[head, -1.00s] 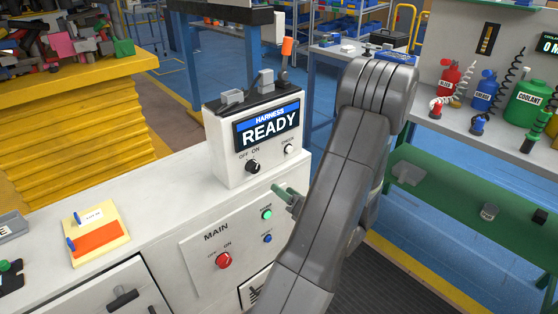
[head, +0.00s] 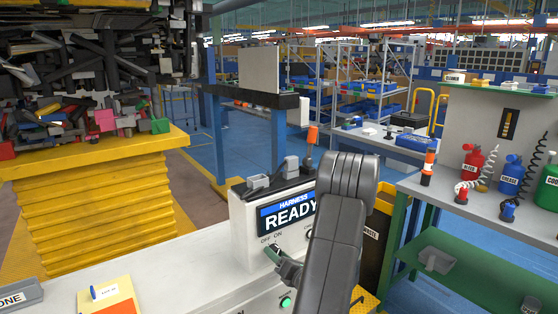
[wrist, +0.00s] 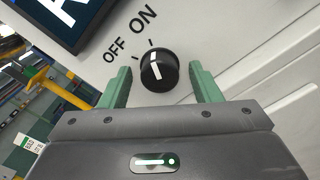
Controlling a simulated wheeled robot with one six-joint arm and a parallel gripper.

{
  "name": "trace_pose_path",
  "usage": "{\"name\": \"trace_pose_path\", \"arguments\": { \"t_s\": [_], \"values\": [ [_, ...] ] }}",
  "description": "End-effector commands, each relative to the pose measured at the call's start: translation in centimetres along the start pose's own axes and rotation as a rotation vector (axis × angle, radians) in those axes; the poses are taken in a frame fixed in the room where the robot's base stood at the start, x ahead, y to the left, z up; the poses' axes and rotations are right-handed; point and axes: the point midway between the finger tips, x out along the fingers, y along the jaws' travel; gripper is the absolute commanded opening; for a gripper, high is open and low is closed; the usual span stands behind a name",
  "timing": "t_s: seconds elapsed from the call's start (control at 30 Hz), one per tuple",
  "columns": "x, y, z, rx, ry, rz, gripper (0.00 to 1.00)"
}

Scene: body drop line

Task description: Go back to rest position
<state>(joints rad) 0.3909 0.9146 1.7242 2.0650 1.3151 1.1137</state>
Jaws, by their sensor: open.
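My gripper (head: 277,257) is in front of the white harness box (head: 243,235), close to its OFF/ON knob. In the wrist view my gripper (wrist: 158,88) has its green fingers apart, one on each side of the black knob (wrist: 159,71), with a gap on both sides. The knob's white mark points up, nearer the ON label than the OFF label. The box's screen (head: 285,212) reads HARNESS READY. My arm hides the right part of the box in the head view.
A yellow lift table (head: 90,215) heaped with parts stands at left. A bench with bottles (head: 470,200) stands at right. A notepad (head: 112,298) and a grey tray (head: 20,293) lie on the white counter (head: 170,265). Shelving with blue bins (head: 370,100) is behind.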

Motion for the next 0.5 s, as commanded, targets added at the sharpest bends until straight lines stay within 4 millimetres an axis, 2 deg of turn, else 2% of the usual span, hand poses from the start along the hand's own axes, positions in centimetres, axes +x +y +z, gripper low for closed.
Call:
{"name": "trace_pose_path", "arguments": {
  "t_s": [0.37, 0.5],
  "values": [
    [-0.1, 0.0, 0.0, -0.005, 0.000, 0.000, 0.57],
    [-1.0, -0.1, 0.1, 0.000, -0.002, -0.001, 0.57]
  ]
}}
